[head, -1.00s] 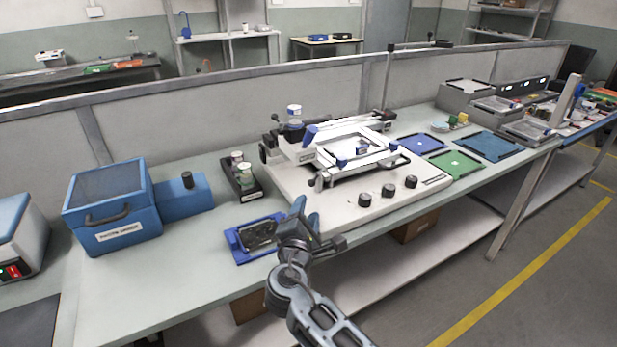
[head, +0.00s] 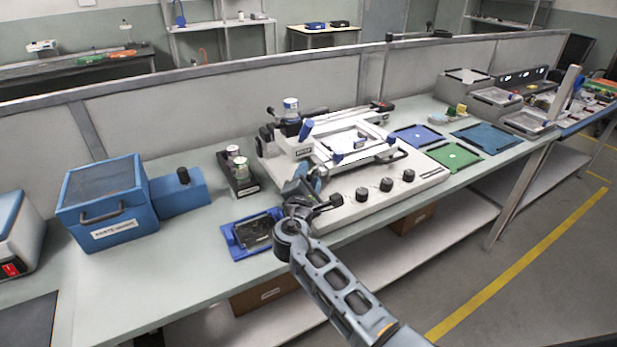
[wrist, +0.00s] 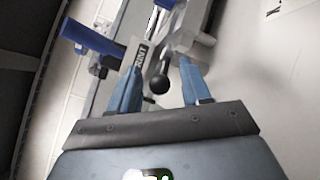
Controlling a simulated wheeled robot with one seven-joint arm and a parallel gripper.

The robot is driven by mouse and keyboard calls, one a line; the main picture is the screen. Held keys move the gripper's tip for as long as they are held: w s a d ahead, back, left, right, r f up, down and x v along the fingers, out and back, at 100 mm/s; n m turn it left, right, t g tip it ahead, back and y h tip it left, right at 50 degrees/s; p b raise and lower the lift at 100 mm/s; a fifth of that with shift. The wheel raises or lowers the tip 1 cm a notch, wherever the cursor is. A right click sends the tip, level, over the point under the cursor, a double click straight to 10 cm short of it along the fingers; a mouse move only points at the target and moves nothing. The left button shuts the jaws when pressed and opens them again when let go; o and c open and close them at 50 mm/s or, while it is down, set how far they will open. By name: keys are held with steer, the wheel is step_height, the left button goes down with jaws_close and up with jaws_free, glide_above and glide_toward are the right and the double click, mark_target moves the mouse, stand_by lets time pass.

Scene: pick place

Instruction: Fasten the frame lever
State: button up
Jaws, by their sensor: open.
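The white printer (head: 395,192) stands on the bench with its flat frame (head: 352,146) lying level. My gripper (head: 303,178) is at the frame's front left corner and hides the lever there in the head view. In the wrist view, a lever's black ball knob (wrist: 159,84) shows between my two blue fingers (wrist: 160,75). The fingers are spread, and I see a gap between knob and each finger. A blue handle (wrist: 92,38) and a printed label (wrist: 141,55) lie beyond the left finger. The blue handle also shows in the head view (head: 307,130).
Several black knobs (head: 362,195) line the printer's front edge. A blue fixture (head: 252,235) lies left of my gripper, with a black jar holder (head: 238,180) behind it. A blue box (head: 105,208) stands farther left. Blue and green mats (head: 455,157) lie right of the printer.

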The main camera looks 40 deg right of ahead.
jaws_close()
stand_by(0.4)
steer(key=shift+w+a+f+m+g+h+b, duration=0.15)
steer(key=shift+w+f+m+g+h+b, duration=0.15)
steer(key=shift+m+g+h+b, duration=0.45)
steer(key=m+g+b, duration=0.1)
steer(key=w+g+b, duration=0.1)
steer(key=g+b, duration=0.1)
steer(key=m+g+h+b, duration=0.1)
steer(key=b, duration=0.1)
steer(key=shift+w+a+m+g, duration=0.15)
steer(key=shift+w+m+g, duration=0.1)
steer(key=shift+m, duration=0.1)
steer(key=m+g+b, duration=0.1)
steer(key=g+b, duration=0.1)
steer(key=w+m+g+b, duration=0.1)
steer(key=g+b, duration=0.1)
steer(key=shift+m+h, duration=0.3)
steer(key=shift+h, duration=0.05)
steer(key=shift+w+r+m+g+b, duration=0.2)
steer(key=shift+m+g+b, duration=0.4)
steer(key=shift+g+b, duration=0.35)
steer(key=shift+d, duration=0.2)
